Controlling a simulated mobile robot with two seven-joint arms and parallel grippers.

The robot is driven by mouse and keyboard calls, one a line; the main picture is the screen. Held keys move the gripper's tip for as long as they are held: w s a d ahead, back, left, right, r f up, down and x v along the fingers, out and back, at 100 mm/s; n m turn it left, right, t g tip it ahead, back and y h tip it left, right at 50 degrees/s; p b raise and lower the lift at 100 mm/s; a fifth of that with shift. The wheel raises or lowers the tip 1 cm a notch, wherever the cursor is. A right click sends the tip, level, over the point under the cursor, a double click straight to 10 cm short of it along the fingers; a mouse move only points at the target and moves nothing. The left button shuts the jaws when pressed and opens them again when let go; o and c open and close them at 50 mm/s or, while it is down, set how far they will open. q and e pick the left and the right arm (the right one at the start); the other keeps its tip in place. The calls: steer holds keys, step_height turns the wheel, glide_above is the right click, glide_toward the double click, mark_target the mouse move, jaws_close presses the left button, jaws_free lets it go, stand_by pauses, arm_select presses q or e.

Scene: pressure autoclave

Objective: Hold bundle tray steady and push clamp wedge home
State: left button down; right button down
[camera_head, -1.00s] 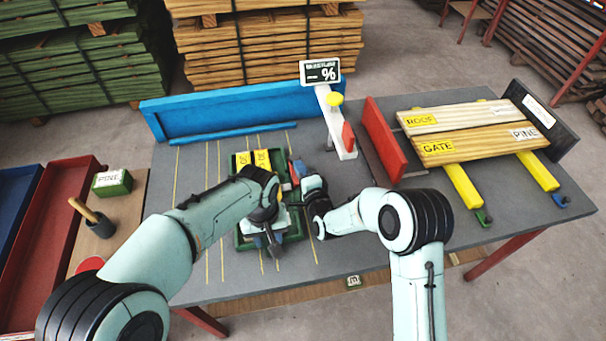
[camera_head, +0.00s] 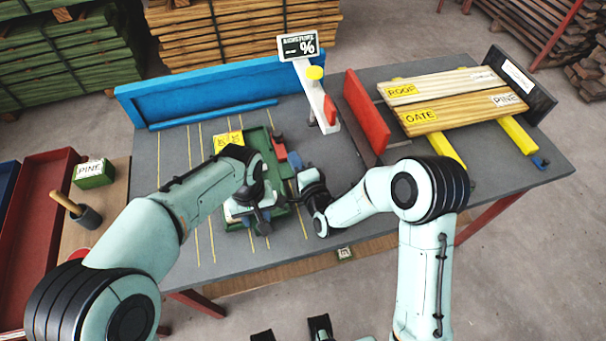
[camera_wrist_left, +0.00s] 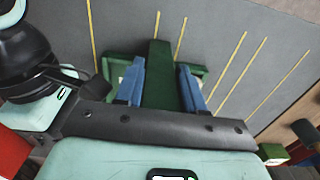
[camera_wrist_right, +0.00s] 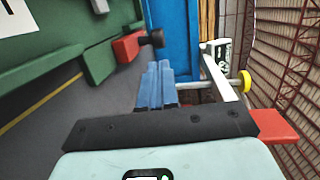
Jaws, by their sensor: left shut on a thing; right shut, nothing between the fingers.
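The green bundle tray (camera_head: 285,190) lies on the grey table with yellow-labelled contents (camera_head: 228,140) at its far end. My left gripper (camera_head: 258,212) is over the tray's near part. In the left wrist view its blue fingers (camera_wrist_left: 160,85) are shut on a green bar (camera_wrist_left: 158,70) of the tray. A red block (camera_head: 281,152), apparently the clamp wedge, sits at the tray's right side by a dark knob (camera_head: 277,135). It also shows in the right wrist view (camera_wrist_right: 127,47). My right gripper (camera_head: 296,162) is shut and empty, just right of the tray, apart from the red block.
A blue fence (camera_head: 210,100) runs along the table's back. A white post with a sign (camera_head: 300,46) and a red upright board (camera_head: 366,110) stand right of the tray. Labelled planks (camera_head: 450,100) lie farther right. Striped table is bare left of the tray.

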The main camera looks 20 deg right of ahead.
steer(key=s, duration=0.4)
steer(key=s+d, duration=0.1)
steer(key=s, duration=0.1)
steer(key=shift+r, duration=0.35)
steer(key=shift+w, duration=0.1)
arm_select(q)
steer(key=c, duration=0.6)
jaws_free()
arm_select(e)
steer(key=shift+a, duration=0.1)
arm_select(q)
steer(key=shift+r, duration=0.1)
